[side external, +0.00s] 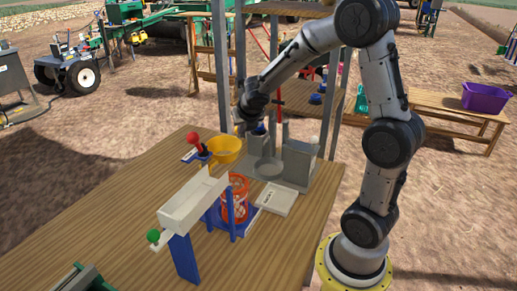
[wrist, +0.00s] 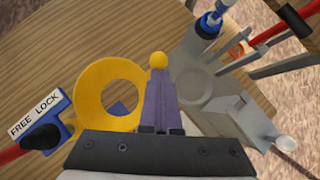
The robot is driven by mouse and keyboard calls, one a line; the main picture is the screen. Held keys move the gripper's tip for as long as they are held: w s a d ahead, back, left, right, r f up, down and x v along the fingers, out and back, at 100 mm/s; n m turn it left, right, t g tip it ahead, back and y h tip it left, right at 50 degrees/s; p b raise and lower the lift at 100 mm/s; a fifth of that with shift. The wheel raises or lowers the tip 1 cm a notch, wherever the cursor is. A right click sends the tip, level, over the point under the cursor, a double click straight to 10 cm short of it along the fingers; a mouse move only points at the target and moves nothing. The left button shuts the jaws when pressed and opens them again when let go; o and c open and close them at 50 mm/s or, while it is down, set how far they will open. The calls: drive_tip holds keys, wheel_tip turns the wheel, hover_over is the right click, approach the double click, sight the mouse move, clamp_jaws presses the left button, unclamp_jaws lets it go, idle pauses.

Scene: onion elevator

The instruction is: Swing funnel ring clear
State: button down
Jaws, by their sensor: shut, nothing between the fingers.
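The yellow funnel ring (side external: 225,148) stands near the back of the wooden table, left of the grey stand. In the wrist view the ring (wrist: 88,88) lies left of my fingers, with a blue patch in its opening. My gripper (wrist: 160,82) is shut, with its fingers together and empty. A small yellow ball (wrist: 158,60) shows just beyond the fingertips; I cannot tell whether they touch it. In the side view my gripper (side external: 243,128) is small and dark, just right of the ring and above the table. A "FREE LOCK" label (wrist: 36,113) sits by a black-knobbed lever (wrist: 42,138).
The grey stand (side external: 298,165) with a round plate is right of the ring. An orange basket (side external: 235,198) in a blue frame and a white chute (side external: 193,203) stand in front. A red-handled lever (side external: 194,140) is close on the left.

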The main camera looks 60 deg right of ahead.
drive_tip(key=s+f+v, duration=0.1)
drive_tip(key=s+v, duration=0.1)
drive_tip(key=v, duration=1.1)
drive_tip(key=shift+a+f, duration=0.25)
drive_tip(key=shift+a, duration=0.05)
drive_tip(key=s+a+m+y, duration=0.2)
drive_tip(key=s+a+m, duration=0.5)
drive_tip(key=m, duration=0.6)
drive_tip(key=s+a+f+m+y, duration=0.1)
drive_tip(key=s+a+m+y, duration=0.2)
drive_tip(key=m, duration=1.1)
drive_tip(key=s+a, duration=0.3)
drive_tip(key=s, duration=0.2)
drive_tip(key=shift+s+a+f+y, duration=0.15)
drive_tip(key=shift+a+f+y, duration=0.1)
drive_tip(key=shift+a+y, duration=0.1)
